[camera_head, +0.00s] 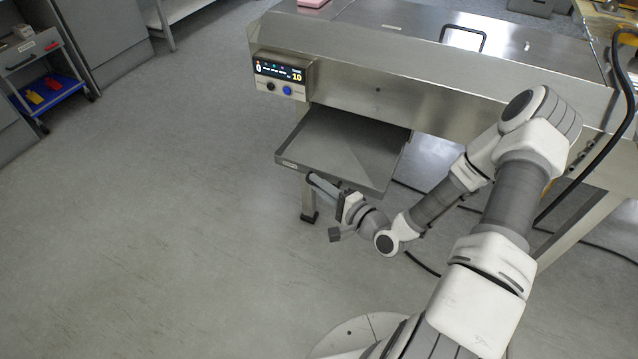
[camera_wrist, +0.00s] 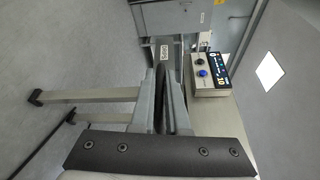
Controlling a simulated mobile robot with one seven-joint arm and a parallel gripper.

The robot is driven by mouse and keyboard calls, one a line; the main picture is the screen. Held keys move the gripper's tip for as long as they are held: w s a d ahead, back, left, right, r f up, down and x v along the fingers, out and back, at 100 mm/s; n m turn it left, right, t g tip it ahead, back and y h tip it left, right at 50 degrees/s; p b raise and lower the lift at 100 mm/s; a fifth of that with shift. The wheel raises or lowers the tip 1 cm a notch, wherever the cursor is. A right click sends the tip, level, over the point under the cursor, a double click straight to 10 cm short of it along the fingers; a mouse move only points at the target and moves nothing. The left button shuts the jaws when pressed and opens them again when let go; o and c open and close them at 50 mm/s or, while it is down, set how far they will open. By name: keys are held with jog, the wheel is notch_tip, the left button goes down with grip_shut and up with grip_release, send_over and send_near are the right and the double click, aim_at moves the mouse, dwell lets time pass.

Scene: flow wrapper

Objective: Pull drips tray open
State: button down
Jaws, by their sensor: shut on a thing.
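The drips tray (camera_head: 345,140) is a shallow grey metal tray under the flow wrapper (camera_head: 430,72). It sticks out well past the machine's front and looks level. A small label marks the left end of its front lip. My gripper (camera_head: 315,181) is at the tray's front edge, low and in front of it. In the wrist view my gripper (camera_wrist: 167,75) has its two grey fingers closed around a dark strip at the tray's front, probably its handle. The fingers and lip hide most of that grip. The labelled lip (camera_wrist: 165,50) shows just beyond the fingertips.
A control box (camera_head: 280,76) with a lit display and knobs is above the tray's left side. Machine legs (camera_head: 308,198) stand beneath. Black cables (camera_head: 425,263) lie on the floor at right. The floor (camera_head: 170,220) to the left is clear. A cart (camera_head: 40,65) stands far left.

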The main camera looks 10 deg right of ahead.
jog(key=c, duration=0.9)
grip_release()
jog(key=p+v, duration=0.3)
jog(key=v, duration=1.4)
jog(key=shift+s+d, duration=0.1)
jog(key=shift+s, duration=0.1)
jog(key=shift+w, duration=0.1)
